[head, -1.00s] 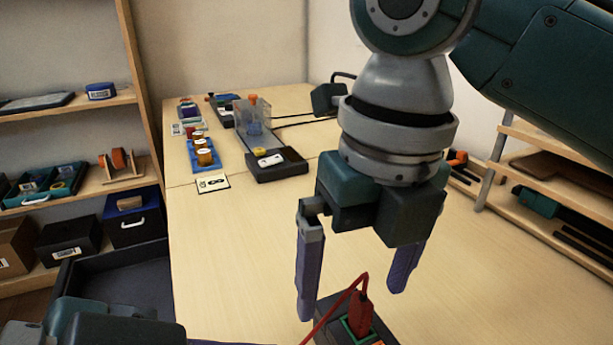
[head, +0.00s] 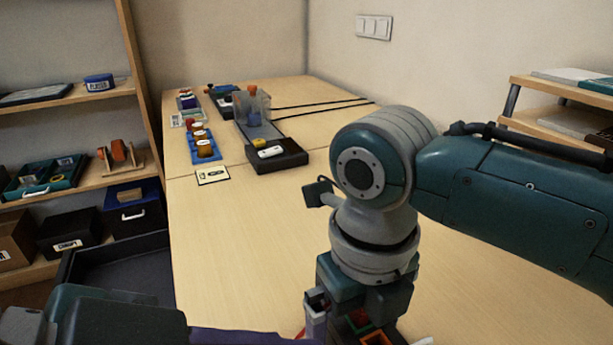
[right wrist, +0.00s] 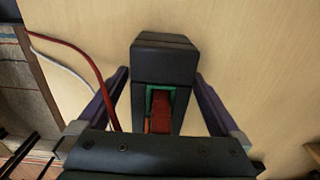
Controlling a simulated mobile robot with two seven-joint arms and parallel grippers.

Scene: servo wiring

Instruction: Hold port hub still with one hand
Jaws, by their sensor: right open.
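The port hub (right wrist: 165,60) is a dark box on the wooden table. In the right wrist view a red plug (right wrist: 161,108) sits in its green-edged port, and a red cable (right wrist: 85,60) shows at left. My right gripper (right wrist: 160,95) is open, pointing down, with one purple finger on each side of the hub; small gaps appear to remain. In the head view only part of the hub (head: 388,336) shows at the bottom edge below my right gripper (head: 345,325). My left gripper (head: 250,337) shows only as a purple strip at the bottom edge; its jaws are cut off.
A clear-walled fixture (head: 252,118), a black box (head: 277,155), blue trays (head: 203,148) and a card (head: 213,175) stand at the table's far left. Shelves stand left and right. The middle of the table (head: 250,240) is clear. A white cable (right wrist: 62,68) lies near the red one.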

